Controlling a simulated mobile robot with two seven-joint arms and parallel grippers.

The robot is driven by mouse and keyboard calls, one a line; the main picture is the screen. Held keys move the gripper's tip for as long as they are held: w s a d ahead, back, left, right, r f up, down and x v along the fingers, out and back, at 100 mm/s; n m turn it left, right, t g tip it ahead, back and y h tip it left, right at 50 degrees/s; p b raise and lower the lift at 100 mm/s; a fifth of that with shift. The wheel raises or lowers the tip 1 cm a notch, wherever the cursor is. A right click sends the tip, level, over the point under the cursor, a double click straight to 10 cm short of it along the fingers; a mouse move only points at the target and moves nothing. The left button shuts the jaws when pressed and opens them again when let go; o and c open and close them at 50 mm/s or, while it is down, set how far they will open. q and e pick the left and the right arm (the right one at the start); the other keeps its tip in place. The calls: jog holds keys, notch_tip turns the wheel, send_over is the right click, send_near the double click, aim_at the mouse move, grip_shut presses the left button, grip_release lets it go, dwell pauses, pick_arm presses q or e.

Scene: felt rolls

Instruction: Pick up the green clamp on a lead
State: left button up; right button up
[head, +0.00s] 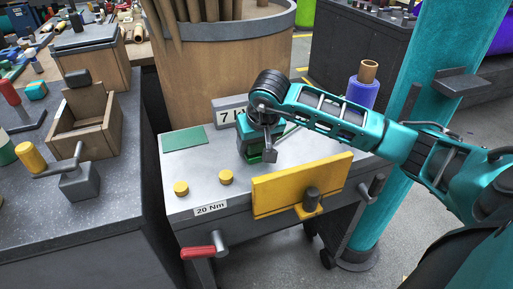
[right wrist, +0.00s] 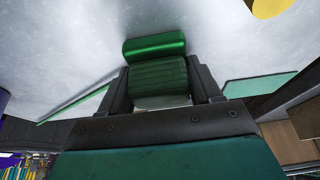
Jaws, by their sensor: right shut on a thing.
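The green clamp (right wrist: 157,75) sits between the two dark fingers of my right gripper (right wrist: 160,90) in the right wrist view, with a rounded green end sticking out past the fingertips. My right gripper is shut on it, pointing down over the grey bench top. A thin green lead (right wrist: 75,105) runs off to the left in that view. In the head view the right gripper (head: 258,153) hides most of the clamp. I cannot tell whether the clamp touches the surface. My left gripper is not in view.
A yellow plate (head: 285,190) with a dark knob stands at the bench's front edge. Two yellow knobs (head: 181,188) and a green mat (head: 183,138) lie left of the gripper. A sign (head: 232,108) stands behind it. A blue-purple roll (head: 362,90) stands at the back right.

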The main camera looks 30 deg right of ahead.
jog(key=c, duration=0.6)
jog(key=shift+c, duration=0.3)
jog(key=shift+r, duration=0.15)
